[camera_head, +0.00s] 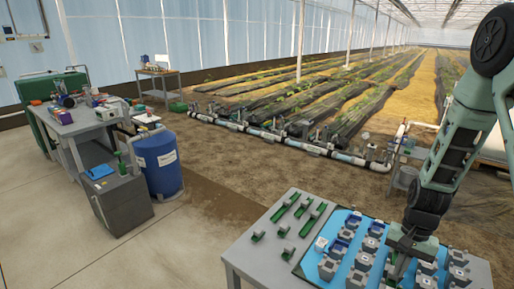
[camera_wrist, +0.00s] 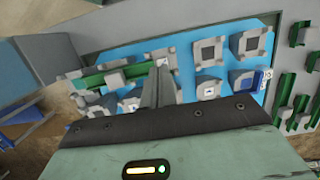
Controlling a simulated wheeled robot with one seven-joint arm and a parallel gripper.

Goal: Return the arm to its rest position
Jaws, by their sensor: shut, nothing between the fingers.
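My gripper (camera_head: 402,262) is at the lower right of the head view, low over the blue mat (camera_head: 310,262) on the grey table. Its fingers (camera_wrist: 158,88) show at the centre of the wrist view, close together with nothing between them. Several grey block-like fittings (camera_wrist: 207,50) stand on the mat in front of and around the fingers. A green strip-like part (camera_wrist: 92,79) lies left of the fingers in the wrist view. Whether the fingertips touch any fitting cannot be told. My arm comes down from the upper right.
Several green parts (camera_head: 313,219) lie on the bare left side of the grey table (camera_head: 262,262). A blue barrel (camera_head: 158,162), a grey box (camera_head: 121,200) and a cluttered workbench (camera_head: 77,122) stand at the left. White pipes (camera_head: 290,142) run before the plant rows. The floor between is clear.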

